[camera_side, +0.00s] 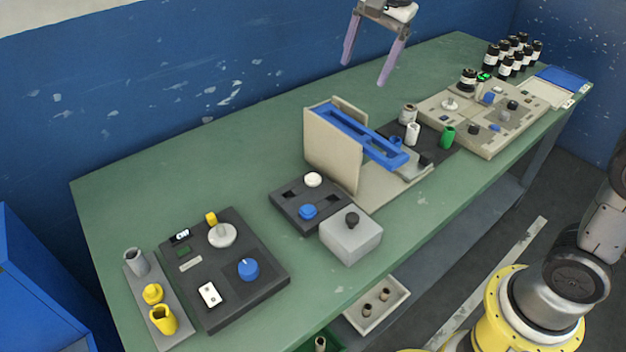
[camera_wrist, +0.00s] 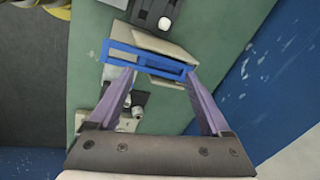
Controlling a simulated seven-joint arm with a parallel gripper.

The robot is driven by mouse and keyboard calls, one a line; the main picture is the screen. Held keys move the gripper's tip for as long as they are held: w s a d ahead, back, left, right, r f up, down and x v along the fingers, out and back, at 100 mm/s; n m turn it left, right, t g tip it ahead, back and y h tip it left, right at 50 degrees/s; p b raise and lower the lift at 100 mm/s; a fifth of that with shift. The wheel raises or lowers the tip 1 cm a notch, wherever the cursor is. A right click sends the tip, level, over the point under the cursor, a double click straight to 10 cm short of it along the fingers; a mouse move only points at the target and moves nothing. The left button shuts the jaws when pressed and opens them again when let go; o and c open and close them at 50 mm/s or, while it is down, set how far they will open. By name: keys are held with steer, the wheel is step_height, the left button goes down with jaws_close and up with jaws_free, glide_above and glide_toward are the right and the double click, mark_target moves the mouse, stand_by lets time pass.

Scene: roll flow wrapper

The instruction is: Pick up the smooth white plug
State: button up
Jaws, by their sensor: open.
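A white upright cylinder (camera_side: 412,133), which looks like the smooth white plug, stands on a dark mat (camera_side: 434,158) right of the blue slotted frame (camera_side: 362,136) in the side view. A paler grey-white cylinder with a dark top (camera_side: 408,113) stands just behind it, and a green cylinder (camera_side: 447,137) stands to its right. My gripper (camera_side: 365,71) is open and empty, high above the table's back edge, well apart from the plug. In the wrist view my gripper (camera_wrist: 156,74) spans the blue frame; small white and dark parts show beside the left finger, and I cannot tell which is the plug.
The blue frame rises beside a beige upright panel (camera_side: 325,150), close to the plug. A beige board (camera_side: 485,115) with small parts and several black bottles (camera_side: 510,52) stand to the right. Dark panels with knobs (camera_side: 235,270) lie at the left. The green table's back left is clear.

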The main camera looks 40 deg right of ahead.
steer(key=w+a+f+m+g, duration=0.1)
steer(key=w+a+f, duration=0.1)
steer(key=w+f, duration=0.4)
steer(key=g, duration=0.2)
glide_above(312, 178)
steer(key=f, duration=1.9)
steer(key=shift+w+d, duration=0.15)
steer(key=shift+d, duration=0.1)
steer(key=shift+s+a+f, duration=0.1)
steer(key=shift+a+f, duration=0.05)
steer(key=shift+f, duration=1.35)
steer(key=shift+s+a+f, duration=0.1)
steer(key=shift+a+f, duration=0.05)
steer(key=shift+f, duration=1.3)
jaws_close()
